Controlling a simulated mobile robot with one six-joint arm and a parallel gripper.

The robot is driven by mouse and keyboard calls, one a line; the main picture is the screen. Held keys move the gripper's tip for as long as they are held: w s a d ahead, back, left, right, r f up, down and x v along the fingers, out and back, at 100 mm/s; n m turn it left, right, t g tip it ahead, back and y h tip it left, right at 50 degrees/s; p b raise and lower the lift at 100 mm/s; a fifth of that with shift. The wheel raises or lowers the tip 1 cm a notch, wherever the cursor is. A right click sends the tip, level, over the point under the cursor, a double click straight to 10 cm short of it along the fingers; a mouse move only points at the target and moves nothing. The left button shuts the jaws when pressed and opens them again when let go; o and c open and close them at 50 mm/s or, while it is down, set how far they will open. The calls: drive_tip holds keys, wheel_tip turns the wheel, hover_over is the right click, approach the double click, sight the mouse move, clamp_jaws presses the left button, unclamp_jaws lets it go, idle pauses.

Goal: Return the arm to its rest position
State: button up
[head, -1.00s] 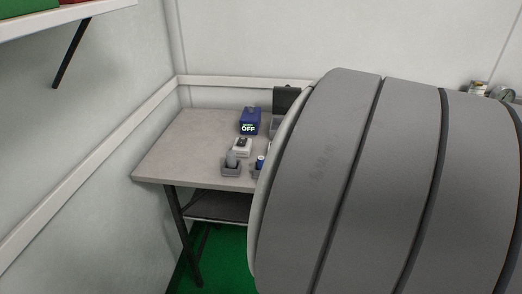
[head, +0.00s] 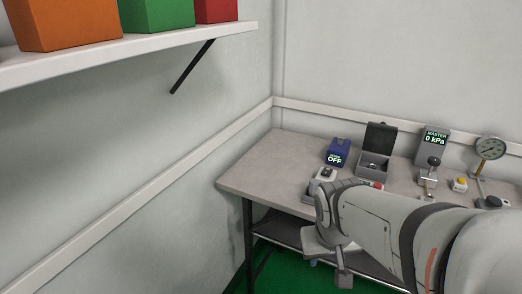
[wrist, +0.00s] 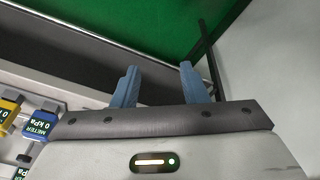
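My arm reaches in from the lower right of the head view, with my gripper (head: 335,262) low at the front edge of the grey table (head: 262,172). In the wrist view my gripper (wrist: 158,82) has its two blue-grey fingers spread apart with nothing between them. It touches no object that I can see. The arm hides part of the table front and the things behind it.
On the table stand a blue device reading OFF (head: 338,152), an open grey case (head: 375,165), a MASTER display (head: 433,146) and a dial gauge (head: 490,149). A wall shelf (head: 130,46) holds coloured boxes. The wrist view shows a yellow meter (wrist: 8,112) and a blue meter (wrist: 42,122).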

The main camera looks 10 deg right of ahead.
drive_tip(key=shift+n+g+y, duration=0.3)
drive_tip(key=shift+g+y, duration=0.3)
drive_tip(key=shift+g, duration=0.2)
drive_tip(key=s+a, duration=0.1)
drive_tip(key=a, duration=0.1)
drive_tip(key=s+a, duration=0.1)
drive_tip(key=s, duration=0.1)
drive_tip(key=shift+a, duration=0.35)
wheel_tip(320, 180, up, 24)
drive_tip(key=t+p, duration=0.1)
drive_tip(key=p, duration=2)
drive_tip(key=shift+w+f, duration=0.1)
